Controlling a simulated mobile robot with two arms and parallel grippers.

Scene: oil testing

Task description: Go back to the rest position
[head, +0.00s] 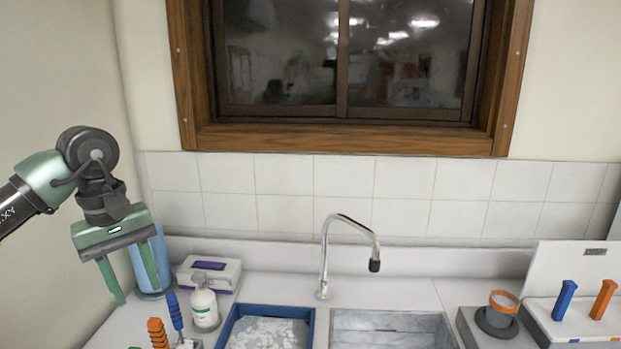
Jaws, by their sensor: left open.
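My left gripper (130,275) comes in from the left and points down over the left end of the counter. Its two green fingers are spread apart and nothing shows between them. A blue cylindrical container (160,262) stands behind the right finger, which partly covers it in the picture. My right gripper does not show in the head view.
A white bottle (205,309), a tissue-like box (209,274), blue and orange handles, and a blue-rimmed tray (226,325) are near the left. A faucet (325,260) stands behind the sink (392,319). A cup on a device (499,318) and a rack with blue and orange handles are right.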

